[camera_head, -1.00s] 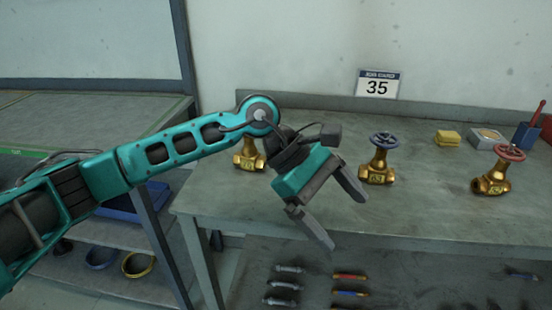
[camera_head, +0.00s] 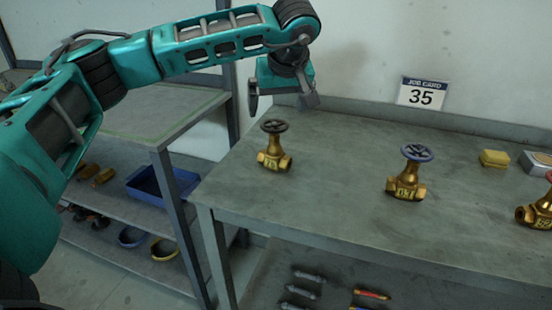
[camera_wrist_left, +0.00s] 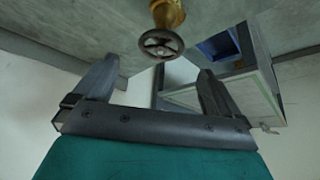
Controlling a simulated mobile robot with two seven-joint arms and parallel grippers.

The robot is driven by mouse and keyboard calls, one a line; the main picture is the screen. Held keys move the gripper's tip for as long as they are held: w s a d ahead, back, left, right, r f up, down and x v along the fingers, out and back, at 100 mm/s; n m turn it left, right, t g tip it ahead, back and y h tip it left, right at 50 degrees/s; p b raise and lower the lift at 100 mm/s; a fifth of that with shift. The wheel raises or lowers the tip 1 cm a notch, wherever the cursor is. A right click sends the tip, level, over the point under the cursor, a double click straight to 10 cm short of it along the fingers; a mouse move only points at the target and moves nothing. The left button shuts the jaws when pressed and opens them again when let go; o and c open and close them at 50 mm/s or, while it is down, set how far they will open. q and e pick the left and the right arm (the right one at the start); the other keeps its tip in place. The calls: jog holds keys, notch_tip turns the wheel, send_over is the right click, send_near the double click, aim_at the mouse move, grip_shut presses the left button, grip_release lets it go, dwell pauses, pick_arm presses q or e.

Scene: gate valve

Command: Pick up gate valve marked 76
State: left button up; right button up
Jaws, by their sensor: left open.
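A brass gate valve (camera_head: 273,158) with a dark handwheel stands upright on the grey workbench, left of the others. The number on its body is too small to read surely; it seems to start with 7. In the left wrist view this valve (camera_wrist_left: 168,14) shows at the top, its handwheel (camera_wrist_left: 160,43) towards the gap between the fingers. My left gripper (camera_head: 282,106) is open and empty, apart from the valve, above and behind it in the head view. Its fingers also show in the left wrist view (camera_wrist_left: 158,70).
A blue-wheeled brass valve (camera_head: 405,186) stands mid-bench, and a red-wheeled one (camera_head: 538,212) at the right edge. A yellow block (camera_head: 494,158) lies behind. A job card (camera_head: 421,93) reading 35 stands at the back wall. The bench (camera_head: 330,165) is clear between the left and middle valves.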

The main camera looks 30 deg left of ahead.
aim_at(275, 124)
pick_arm(q)
jog(key=shift+x, duration=0.95)
jog(key=x, duration=0.4)
jog(key=shift+s+d+f, duration=0.2)
jog(key=shift+s+f, duration=0.1)
jog(key=shift+w+a+f, duration=0.2)
jog(key=shift+w+f, duration=0.05)
jog(key=shift+f, duration=0.25)
jog(key=shift+c, duration=0.3)
jog(key=shift+r, duration=0.1)
grip_shut()
